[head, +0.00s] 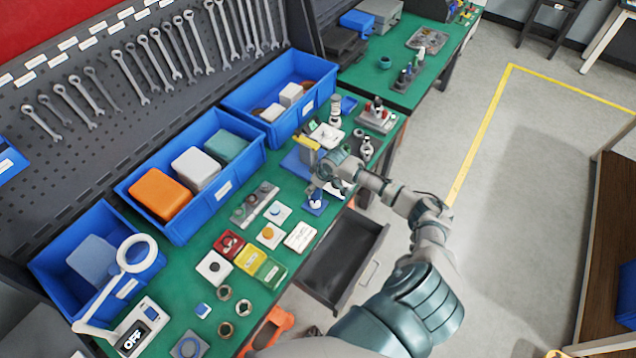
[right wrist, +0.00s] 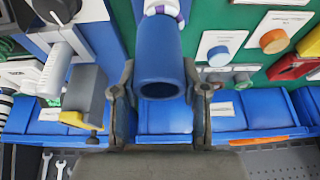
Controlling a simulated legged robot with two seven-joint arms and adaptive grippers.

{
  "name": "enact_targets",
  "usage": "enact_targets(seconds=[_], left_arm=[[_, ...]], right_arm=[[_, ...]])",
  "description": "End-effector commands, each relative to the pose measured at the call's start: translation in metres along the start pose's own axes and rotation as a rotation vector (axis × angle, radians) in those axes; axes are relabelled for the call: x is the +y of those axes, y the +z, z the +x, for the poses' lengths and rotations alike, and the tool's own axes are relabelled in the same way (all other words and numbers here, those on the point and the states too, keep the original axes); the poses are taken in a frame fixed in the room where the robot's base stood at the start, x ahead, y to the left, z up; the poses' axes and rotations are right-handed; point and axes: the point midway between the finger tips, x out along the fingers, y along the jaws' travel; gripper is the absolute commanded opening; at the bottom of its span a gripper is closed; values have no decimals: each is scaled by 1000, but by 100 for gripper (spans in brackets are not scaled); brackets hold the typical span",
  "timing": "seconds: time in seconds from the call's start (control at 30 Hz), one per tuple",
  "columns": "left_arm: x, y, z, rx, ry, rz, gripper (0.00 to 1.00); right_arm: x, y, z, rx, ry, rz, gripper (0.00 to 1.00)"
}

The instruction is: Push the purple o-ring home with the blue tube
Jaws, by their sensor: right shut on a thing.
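The blue tube (right wrist: 160,50) stands out between the two fingers of my right gripper (right wrist: 162,108) in the right wrist view, its open end facing the camera. My right gripper is shut on the tube. The purple o-ring (right wrist: 166,10) shows at the top edge of that view, around a white part at the tube's far end; whether the tube touches it I cannot tell. In the head view my right gripper (head: 332,168) is over the bench's front edge, above a small blue base (head: 315,207). The o-ring is too small to make out there. My left gripper is not in view.
Blue bins (head: 192,222) line the back of the green bench. Red, yellow and green blocks (head: 250,257) lie left of my right gripper. A grey clamp-like fixture (right wrist: 84,95) stands close to its left in the wrist view. An open drawer (head: 342,262) juts out below.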

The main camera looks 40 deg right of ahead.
Motion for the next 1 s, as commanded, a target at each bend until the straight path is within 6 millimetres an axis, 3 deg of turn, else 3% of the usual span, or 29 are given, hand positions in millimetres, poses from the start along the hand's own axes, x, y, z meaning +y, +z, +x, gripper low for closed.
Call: enact_targets(seconds=[0.37,0.8,1.0], left_arm=[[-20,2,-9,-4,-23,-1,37],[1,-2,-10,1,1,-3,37],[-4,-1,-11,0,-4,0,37]], right_arm=[[-2,0,2,1,-5,3,9],[-8,-2,2,1,-3,0,9],[-10,-3,2,1,-2,0,9]])
